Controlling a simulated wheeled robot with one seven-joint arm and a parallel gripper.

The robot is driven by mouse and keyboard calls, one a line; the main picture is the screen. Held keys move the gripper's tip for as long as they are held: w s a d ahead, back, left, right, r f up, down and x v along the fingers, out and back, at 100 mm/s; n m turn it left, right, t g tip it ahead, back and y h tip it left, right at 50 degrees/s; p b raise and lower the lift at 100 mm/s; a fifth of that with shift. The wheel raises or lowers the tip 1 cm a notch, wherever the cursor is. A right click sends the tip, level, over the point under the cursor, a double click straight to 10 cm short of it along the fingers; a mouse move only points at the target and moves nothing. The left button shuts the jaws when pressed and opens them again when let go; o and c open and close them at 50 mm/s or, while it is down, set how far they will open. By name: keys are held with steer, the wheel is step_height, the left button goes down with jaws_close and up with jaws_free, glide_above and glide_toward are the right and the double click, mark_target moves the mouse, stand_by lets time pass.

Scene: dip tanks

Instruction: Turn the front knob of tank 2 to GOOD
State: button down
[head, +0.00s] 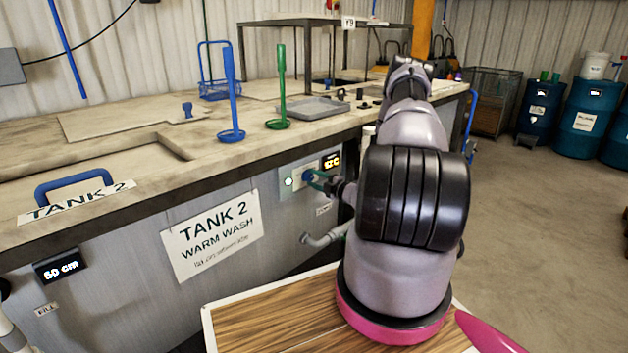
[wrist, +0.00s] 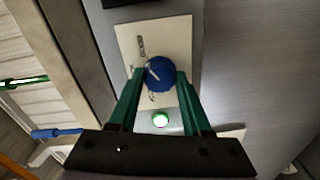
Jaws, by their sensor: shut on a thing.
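The blue front knob (wrist: 160,73) of tank 2 sits on a pale plate (wrist: 127,38) on the tank's front. In the wrist view my gripper (wrist: 158,80) has its green fingers on both sides of the knob, shut on it. A pale mark shows on the knob's face; the lettering on the plate is too small to read surely. A lit round light (wrist: 160,119) is beside the knob on the plate. In the head view the knob (head: 308,176) is partly hidden by my gripper (head: 315,180). The tank 2 sign (head: 212,236) is left of it.
A lit display (head: 331,162) is by the knob plate. A grey pipe (head: 325,239) sticks out below it. The worktop (head: 120,165) overhangs the tank front, with blue (head: 231,100) and green (head: 280,90) upright tools on it. Floor at right is clear before blue drums (head: 583,120).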

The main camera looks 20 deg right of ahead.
steer(key=shift+d+m, duration=0.1)
steer(key=shift+m, duration=0.2)
stand_by(0.4)
steer(key=shift+c, duration=1.8)
jaws_free()
steer(key=shift+s, duration=0.1)
steer(key=v, duration=1)
steer(key=shift+s, duration=0.35)
steer(key=shift+d, duration=0.1)
